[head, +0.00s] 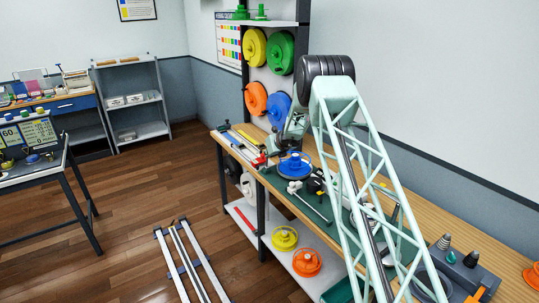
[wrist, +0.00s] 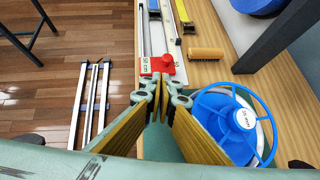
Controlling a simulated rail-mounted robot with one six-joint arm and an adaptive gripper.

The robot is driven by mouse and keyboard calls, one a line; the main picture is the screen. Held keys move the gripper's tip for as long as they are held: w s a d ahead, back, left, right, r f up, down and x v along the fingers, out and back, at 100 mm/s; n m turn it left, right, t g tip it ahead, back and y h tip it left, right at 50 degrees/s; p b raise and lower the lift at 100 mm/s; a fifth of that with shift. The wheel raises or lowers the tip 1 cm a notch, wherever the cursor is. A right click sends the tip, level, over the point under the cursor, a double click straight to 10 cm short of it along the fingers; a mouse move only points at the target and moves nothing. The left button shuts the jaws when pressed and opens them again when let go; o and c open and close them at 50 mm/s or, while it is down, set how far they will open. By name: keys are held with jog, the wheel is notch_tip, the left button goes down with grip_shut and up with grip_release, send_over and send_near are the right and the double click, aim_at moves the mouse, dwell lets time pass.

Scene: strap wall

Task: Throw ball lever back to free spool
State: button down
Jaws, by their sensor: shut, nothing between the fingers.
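A blue spool (head: 295,165) with a white hub lies on the bench in the head view. It also shows at the lower right of the wrist view (wrist: 238,118), beside my gripper. My gripper (wrist: 158,96) is shut and empty, its fingertips meeting just in front of a red block with a round red knob (wrist: 160,65). Whether the tips touch the block is hard to tell. In the head view a white ball-shaped part (head: 294,187) sits in front of the blue spool, near a thin rod. I cannot tell for sure which part is the ball lever.
Metal rails and a yellow ruler (wrist: 183,14) run beyond the red block. A wooden brush (wrist: 205,53) lies right of them, near a dark post (wrist: 277,38). Coloured discs (head: 280,52) hang on the wall rack.

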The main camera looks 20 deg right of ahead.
jog(key=w+p, duration=0.2)
jog(key=w+a+p, duration=0.1)
jog(key=p, duration=0.1)
jog(key=shift+w+a+r, duration=0.1)
jog(key=shift+w+r, duration=0.1)
jog(key=shift+r, duration=0.2)
jog(key=shift+w+a+f+p, duration=0.2)
jog(key=shift+w+p, duration=0.4)
jog(key=shift+p, duration=0.25)
jog(key=shift+w+a+f+p, duration=0.1)
jog(key=shift+w+a+p, duration=0.1)
jog(key=shift+w+p, duration=0.5)
jog(key=shift+s+r, duration=0.1)
jog(key=shift+s, duration=0.05)
jog(key=s+r, duration=0.3)
jog(key=r, duration=0.9)
jog(key=shift+s+a+r+b, duration=0.15)
jog(key=shift+s+a+b, duration=0.25)
jog(key=shift+a, duration=0.05)
